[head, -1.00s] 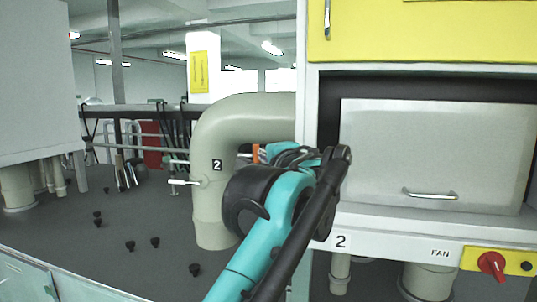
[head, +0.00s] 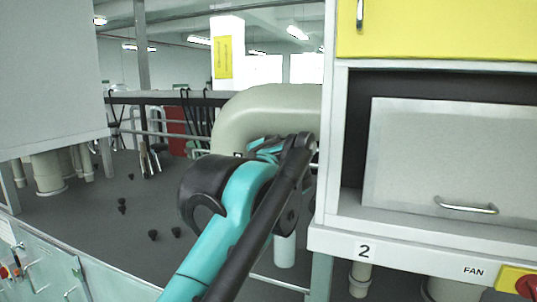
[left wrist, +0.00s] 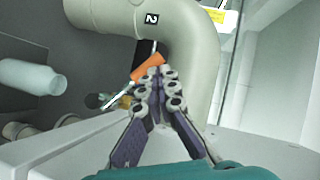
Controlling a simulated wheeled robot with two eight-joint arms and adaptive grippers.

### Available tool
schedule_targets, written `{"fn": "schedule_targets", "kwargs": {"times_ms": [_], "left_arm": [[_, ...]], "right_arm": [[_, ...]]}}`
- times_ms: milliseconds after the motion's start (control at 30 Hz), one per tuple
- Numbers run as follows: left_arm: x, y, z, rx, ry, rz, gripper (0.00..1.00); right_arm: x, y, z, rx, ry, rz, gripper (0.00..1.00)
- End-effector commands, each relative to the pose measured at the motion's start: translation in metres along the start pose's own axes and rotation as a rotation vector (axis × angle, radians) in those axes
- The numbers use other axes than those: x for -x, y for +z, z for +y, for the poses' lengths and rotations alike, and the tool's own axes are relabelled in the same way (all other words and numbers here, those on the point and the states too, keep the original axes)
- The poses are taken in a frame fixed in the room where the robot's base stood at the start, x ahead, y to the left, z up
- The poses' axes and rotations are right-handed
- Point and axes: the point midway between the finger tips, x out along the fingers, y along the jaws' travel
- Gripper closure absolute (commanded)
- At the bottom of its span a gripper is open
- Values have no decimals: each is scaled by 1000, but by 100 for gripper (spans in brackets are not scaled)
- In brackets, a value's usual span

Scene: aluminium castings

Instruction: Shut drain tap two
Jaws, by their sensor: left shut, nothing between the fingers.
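The thick beige pipe (head: 268,105) bends into the cabinet; it fills the upper middle of the left wrist view (left wrist: 200,60), where its black "2" label (left wrist: 151,19) shows. In the head view my arm covers the label and the tap's place. My left gripper (head: 268,148) is in front of the pipe, partly hidden by its own arm. In the left wrist view the gripper (left wrist: 150,73) is shut and empty, its tips near the pipe. A thin white bar (left wrist: 118,96), possibly the tap lever, shows beside the tips; I cannot tell whether they touch.
The white cabinet marked 2 (head: 364,251) with a grey hinged panel (head: 450,150) stands close on the right. A red fan knob (head: 527,286) is at the lower right.

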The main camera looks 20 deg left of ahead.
Motion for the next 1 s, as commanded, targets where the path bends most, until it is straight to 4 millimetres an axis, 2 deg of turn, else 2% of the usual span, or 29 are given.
{"fn": "schedule_targets", "kwargs": {"times_ms": [500, 1000], "left_arm": [[-19, 28, 13, 1, -1, -2, 100], [-24, 37, 21, -1, 0, -1, 100]], "right_arm": [[-8, 6, 0, 0, 0, 0, 60], [-11, 8, 0, 0, 0, 0, 60]]}}
